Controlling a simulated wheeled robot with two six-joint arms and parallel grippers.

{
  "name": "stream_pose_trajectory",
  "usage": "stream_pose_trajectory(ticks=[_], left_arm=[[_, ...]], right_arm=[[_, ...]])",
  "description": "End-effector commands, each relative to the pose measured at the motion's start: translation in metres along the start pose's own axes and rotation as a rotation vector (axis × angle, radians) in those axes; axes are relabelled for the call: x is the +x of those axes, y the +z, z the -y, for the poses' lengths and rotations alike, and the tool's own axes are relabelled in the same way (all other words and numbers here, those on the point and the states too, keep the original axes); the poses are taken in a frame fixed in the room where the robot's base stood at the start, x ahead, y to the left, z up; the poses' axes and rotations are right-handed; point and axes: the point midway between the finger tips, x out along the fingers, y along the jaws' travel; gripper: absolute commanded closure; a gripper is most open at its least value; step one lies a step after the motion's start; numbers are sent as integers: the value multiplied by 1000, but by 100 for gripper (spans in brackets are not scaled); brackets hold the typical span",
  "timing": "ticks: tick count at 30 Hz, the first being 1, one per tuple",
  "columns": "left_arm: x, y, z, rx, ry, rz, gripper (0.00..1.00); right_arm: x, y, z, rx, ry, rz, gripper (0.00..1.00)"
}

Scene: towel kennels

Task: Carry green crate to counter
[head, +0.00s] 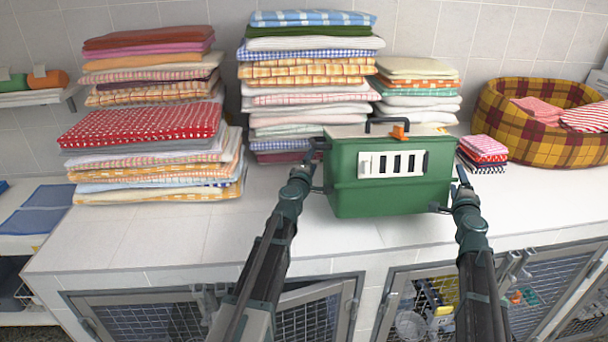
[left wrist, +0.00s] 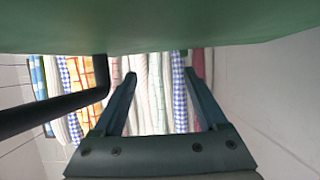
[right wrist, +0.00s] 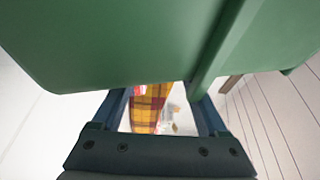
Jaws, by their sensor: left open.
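The green crate (head: 385,198) is upright at the middle of the white counter (head: 180,232), with a pale slotted panel, an orange latch and a dark top handle. I cannot tell whether its base touches the counter. My left gripper (head: 319,152) is open at its left side; in the left wrist view the crate (left wrist: 160,25) fills the top, with towels showing between the fingers. My right gripper (head: 457,190) is beside its right side; in the right wrist view the crate (right wrist: 110,50) is close above the parted fingers, and the gap shows background.
A yellow plaid basket (head: 530,128) and small folded cloths (head: 483,150) are at right. Mesh kennel doors (head: 190,318) are below.

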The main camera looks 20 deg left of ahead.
Motion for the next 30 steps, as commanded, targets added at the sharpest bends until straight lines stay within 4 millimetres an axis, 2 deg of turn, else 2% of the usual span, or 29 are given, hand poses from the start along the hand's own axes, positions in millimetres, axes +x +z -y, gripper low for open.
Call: stream_pose_trajectory(ticks=[4,8,9,12,13,23,30], left_arm=[[-1,-12,0,1,0,-5,25],[-1,-13,0,2,0,-7,2],[-1,-13,0,2,0,-7,0],[-1,-14,0,3,0,-8,0],[-1,-14,0,3,0,-9,0],[-6,-14,0,3,0,-10,0],[-34,-14,0,3,0,-10,0]], right_arm=[[0,-11,0,3,0,-4,25],[0,-12,0,5,0,-6,25],[0,-13,0,6,0,-7,25],[0,-13,0,6,0,-8,4],[0,-13,0,7,0,-8,0],[1,-15,0,8,0,-11,0],[1,-15,0,9,0,-12,0]])
